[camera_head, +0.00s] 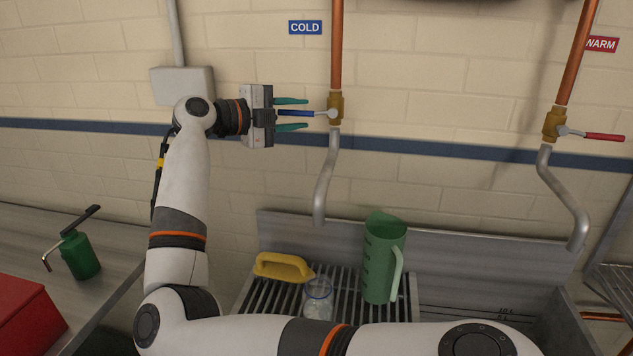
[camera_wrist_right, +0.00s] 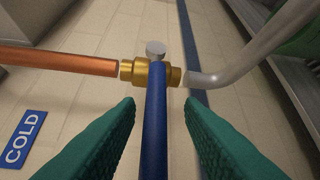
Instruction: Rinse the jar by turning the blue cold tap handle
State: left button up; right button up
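The blue cold tap handle (camera_head: 297,113) points left from its brass valve (camera_head: 336,108), crosswise to the copper pipe. My right gripper (camera_head: 291,114) has its two green fingers spread, one above and one below the handle. In the right wrist view the blue handle (camera_wrist_right: 154,125) runs between the fingertips (camera_wrist_right: 160,107), with a gap on both sides. The clear jar (camera_head: 318,298) stands on the slatted rack in the sink, roughly below the cold spout (camera_head: 320,205). My arm partly covers its base. No water shows at the spout. My left gripper is out of view.
A green jug (camera_head: 383,262) stands right of the jar, and a yellow-handled object (camera_head: 283,266) lies left of it. The warm tap's red handle (camera_head: 604,137) is far right. A green pump bottle (camera_head: 80,255) and red box (camera_head: 28,315) are on the left counter.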

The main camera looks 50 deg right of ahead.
jog(key=p+v, duration=0.1)
jog(key=v, duration=1)
jog(key=shift+p, duration=0.35)
jog(key=shift+d, duration=0.1)
notch_tip(320, 180, up, 10)
jog(key=b, duration=0.2)
